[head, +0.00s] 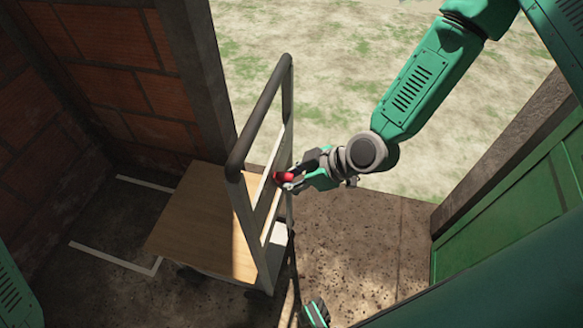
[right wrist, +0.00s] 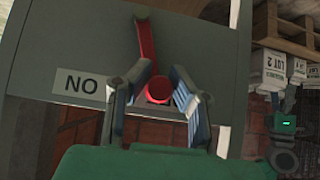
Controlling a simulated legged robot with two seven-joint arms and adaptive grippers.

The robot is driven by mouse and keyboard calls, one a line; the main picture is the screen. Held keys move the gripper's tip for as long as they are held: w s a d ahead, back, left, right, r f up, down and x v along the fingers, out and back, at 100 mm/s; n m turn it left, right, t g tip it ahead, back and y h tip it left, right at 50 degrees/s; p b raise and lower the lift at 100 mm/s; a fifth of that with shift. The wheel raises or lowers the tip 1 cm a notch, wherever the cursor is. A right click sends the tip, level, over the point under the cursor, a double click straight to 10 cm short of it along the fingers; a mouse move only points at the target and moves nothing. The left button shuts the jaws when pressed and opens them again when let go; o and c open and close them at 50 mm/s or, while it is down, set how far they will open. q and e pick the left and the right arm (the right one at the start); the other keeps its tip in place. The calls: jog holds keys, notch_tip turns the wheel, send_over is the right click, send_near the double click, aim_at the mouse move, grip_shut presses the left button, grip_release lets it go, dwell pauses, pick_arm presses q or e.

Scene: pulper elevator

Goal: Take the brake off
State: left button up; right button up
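A trolley with a light wooden deck (head: 195,223) and an upright grey handle frame (head: 240,200) stands left of centre in the head view. A red brake lever (head: 283,177) is on the handle frame. In the right wrist view the red lever (right wrist: 147,38) runs down a grey panel to a round red knob (right wrist: 158,90). My right gripper (head: 292,178) is at the lever. My left gripper does not show clearly.
A brick wall (head: 120,80) and a dark post (head: 198,70) stand behind the trolley. White floor markings (head: 115,258) lie beside it. A green panel (head: 515,215) stands at right. A white "NO" label (right wrist: 82,86) is on the trolley panel. Open ground (head: 330,70) lies beyond.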

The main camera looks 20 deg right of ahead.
jog(key=shift+a, duration=0.1)
jog(key=shift+s+a+f+b, duration=0.2)
jog(key=shift+s+a+f, duration=0.15)
jog(key=shift+s, duration=0.15)
jog(key=shift+s+a+f+b, duration=0.15)
jog(key=shift+s+a+f, duration=0.2)
jog(key=shift+s, duration=0.1)
jog(key=o, duration=0.7)
jog(key=shift+c, duration=0.2)
jog(key=shift+r, duration=0.1)
jog(key=p+v, duration=0.5)
jog(key=v, duration=0.3)
jog(key=shift+p, duration=0.3)
